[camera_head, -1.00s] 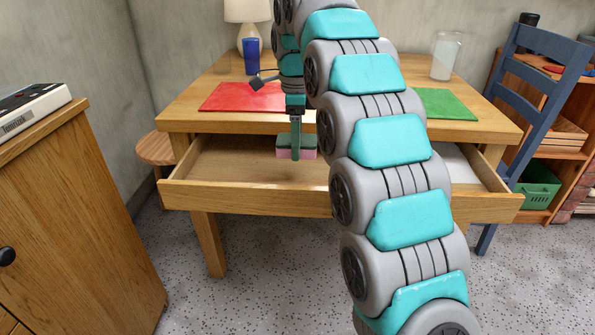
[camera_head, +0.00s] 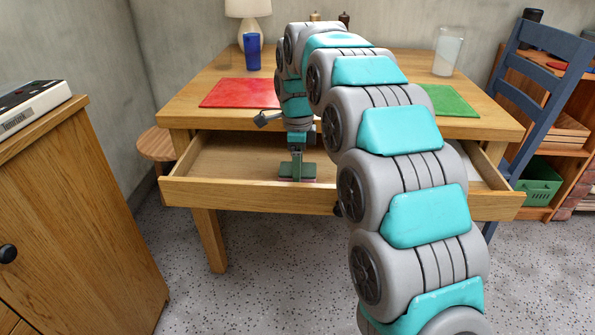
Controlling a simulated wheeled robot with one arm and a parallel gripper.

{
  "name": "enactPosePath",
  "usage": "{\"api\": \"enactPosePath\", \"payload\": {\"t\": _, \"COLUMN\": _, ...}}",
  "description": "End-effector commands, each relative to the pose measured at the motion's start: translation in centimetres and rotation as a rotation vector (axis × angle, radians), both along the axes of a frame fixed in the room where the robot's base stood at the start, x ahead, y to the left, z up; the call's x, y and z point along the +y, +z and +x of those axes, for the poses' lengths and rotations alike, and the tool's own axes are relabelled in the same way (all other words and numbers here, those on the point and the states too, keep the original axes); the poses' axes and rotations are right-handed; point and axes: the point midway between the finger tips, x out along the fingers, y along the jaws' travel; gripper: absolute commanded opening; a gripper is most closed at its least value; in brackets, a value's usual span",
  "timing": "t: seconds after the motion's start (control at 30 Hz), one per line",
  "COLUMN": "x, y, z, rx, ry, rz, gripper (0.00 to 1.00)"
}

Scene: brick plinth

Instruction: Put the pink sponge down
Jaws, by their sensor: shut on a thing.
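The pink sponge (camera_head: 306,173) shows a dark green upper layer with only a thin pink edge below. It is low inside the open drawer (camera_head: 240,192) of the wooden table, near the drawer's front wall. My gripper (camera_head: 297,171) points down and is shut on the sponge. The gripper's fingers cover part of it. The front wall hides the sponge's lower edge, so I cannot tell whether it touches the drawer floor.
A red mat (camera_head: 245,93), a green mat (camera_head: 448,101), a blue cup (camera_head: 252,53) and a glass jar (camera_head: 446,52) are on the tabletop (camera_head: 400,62). The drawer's left part is bare. A blue chair (camera_head: 535,95) stands at the right.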

Motion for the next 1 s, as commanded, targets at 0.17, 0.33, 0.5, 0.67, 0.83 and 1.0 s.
{"api": "enactPosePath", "payload": {"t": 0.17, "x": 0.02, "y": -0.72, "z": -0.03, "rx": 0.000, "ry": 0.001, "rz": 0.000, "gripper": 0.12}}
{"api": "enactPosePath", "payload": {"t": 0.33, "x": 0.02, "y": -0.76, "z": -0.02, "rx": -0.001, "ry": 0.001, "rz": 0.000, "gripper": 0.12}}
{"api": "enactPosePath", "payload": {"t": 0.5, "x": 0.03, "y": -0.93, "z": -0.02, "rx": -0.001, "ry": 0.001, "rz": 0.000, "gripper": 0.82}}
{"api": "enactPosePath", "payload": {"t": 0.67, "x": 0.04, "y": -0.91, "z": -0.02, "rx": -0.001, "ry": 0.001, "rz": 0.000, "gripper": 1.00}}
{"api": "enactPosePath", "payload": {"t": 0.83, "x": 0.04, "y": -0.90, "z": -0.02, "rx": -0.001, "ry": 0.001, "rz": 0.000, "gripper": 1.00}}
{"api": "enactPosePath", "payload": {"t": 1.0, "x": 0.04, "y": -0.44, "z": 0.01, "rx": -0.002, "ry": 0.001, "rz": 0.000, "gripper": 1.00}}
